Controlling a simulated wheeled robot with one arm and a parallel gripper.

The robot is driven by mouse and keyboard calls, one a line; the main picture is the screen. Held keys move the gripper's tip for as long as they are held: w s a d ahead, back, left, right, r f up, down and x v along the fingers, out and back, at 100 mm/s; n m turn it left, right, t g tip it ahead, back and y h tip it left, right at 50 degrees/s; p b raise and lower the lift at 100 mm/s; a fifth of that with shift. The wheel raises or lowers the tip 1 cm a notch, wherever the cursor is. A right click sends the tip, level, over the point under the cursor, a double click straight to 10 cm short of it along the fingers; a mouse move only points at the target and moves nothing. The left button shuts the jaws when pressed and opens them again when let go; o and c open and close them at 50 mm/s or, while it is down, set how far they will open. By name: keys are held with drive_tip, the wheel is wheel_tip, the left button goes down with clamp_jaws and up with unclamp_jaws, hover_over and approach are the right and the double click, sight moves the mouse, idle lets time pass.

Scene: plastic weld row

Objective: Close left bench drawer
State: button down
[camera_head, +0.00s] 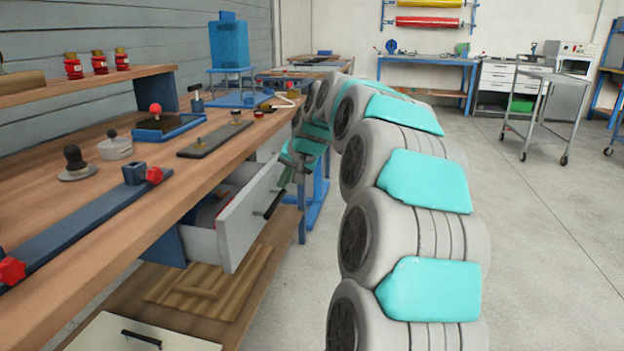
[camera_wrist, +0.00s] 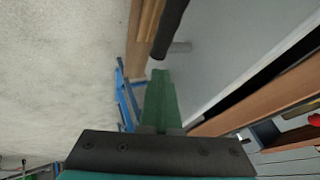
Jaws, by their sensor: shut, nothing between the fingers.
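A drawer with a pale grey front (camera_head: 243,222) stands pulled out from under the wooden bench (camera_head: 215,150), with some contents partly visible inside. Its black handle (camera_head: 273,205) faces the aisle. My gripper (camera_head: 285,178) is at the far end of the drawer front, near its upper edge. In the wrist view the green fingers (camera_wrist: 160,80) are together and empty, close to the drawer front (camera_wrist: 225,45) and the dark handle (camera_wrist: 171,28). I cannot tell whether they touch it.
A low wooden shelf (camera_head: 257,270) with a slatted wooden piece (camera_head: 200,290) lies below the drawer. Tools and red knobs stand on the bench top. My arm fills the middle of the head view. Open floor (camera_head: 550,240) lies to the right, with a cart (camera_head: 540,90) farther back.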

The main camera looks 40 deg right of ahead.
sight(251, 176)
drive_tip(key=w+a, duration=0.2)
drive_tip(key=w, duration=0.1)
drive_tip(key=w+a+p, duration=0.1)
drive_tip(key=w+a, duration=0.2)
drive_tip(key=shift+w+a, duration=0.15)
drive_tip(key=shift+a, duration=0.1)
drive_tip(key=shift+w+a, duration=0.1)
drive_tip(key=shift+w, duration=0.1)
drive_tip(key=shift+r, duration=0.15)
